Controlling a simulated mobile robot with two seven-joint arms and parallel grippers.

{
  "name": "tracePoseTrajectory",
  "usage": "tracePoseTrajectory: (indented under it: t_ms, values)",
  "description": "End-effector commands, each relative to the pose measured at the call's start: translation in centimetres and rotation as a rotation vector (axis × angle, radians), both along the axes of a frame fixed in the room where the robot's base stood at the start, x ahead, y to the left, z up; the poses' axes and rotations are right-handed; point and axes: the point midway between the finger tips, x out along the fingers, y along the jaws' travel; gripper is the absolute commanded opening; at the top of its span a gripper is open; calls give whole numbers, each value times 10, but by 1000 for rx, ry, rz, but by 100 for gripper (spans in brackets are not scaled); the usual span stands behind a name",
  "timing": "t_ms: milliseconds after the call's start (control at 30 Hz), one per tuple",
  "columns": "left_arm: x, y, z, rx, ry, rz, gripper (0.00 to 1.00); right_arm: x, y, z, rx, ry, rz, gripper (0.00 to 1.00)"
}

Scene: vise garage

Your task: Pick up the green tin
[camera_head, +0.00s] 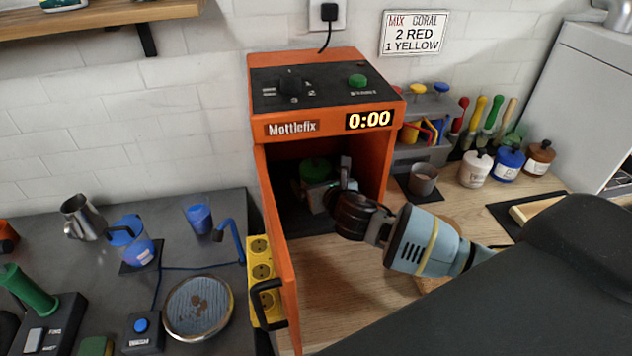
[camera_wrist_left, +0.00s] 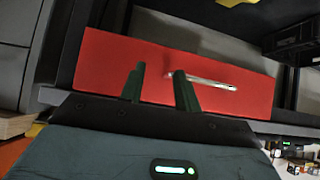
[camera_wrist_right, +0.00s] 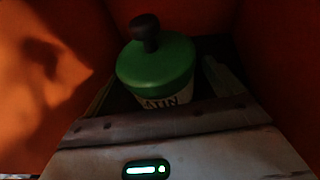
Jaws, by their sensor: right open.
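The green tin (camera_wrist_right: 155,68) has a dark knob on its lid and a label partly reading "ATIN". It stands inside the orange Mottlefix machine (camera_head: 330,92), whose door is open; its green lid also shows in the head view (camera_head: 314,167). My right gripper (camera_wrist_right: 160,92) is open inside the machine, with the tin just ahead of and between its fingers. The tin's lower part is hidden by the gripper body. My left gripper (camera_wrist_left: 160,85) is open and empty, in front of a red panel (camera_wrist_left: 250,93) with a metal handle. It is outside the head view.
The machine's open door (camera_head: 277,255) with a black handle stands at the left of my right arm. A grey mug (camera_head: 423,178) and several lidded pots stand to the right. A round blue-grey pad (camera_head: 198,307) and a blue cup (camera_head: 199,218) are on the dark left counter.

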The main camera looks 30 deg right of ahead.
Motion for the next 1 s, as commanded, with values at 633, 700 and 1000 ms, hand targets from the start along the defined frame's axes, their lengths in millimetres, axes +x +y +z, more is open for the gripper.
tracePoseTrajectory:
  t_ms: [633, 700, 1000]
  values:
    - [-6, -2, -4, -4, 15, 4, 32, 0, 0, 2, 0, -3, 0, 30]
    - [-6, -2, -4, -4, 15, 4, 32, 0, 0, 1, 0, -3, 0, 30]
    - [-8, -2, -7, -5, 22, 3, 32, -3, 0, 8, -1, -3, 0, 30]
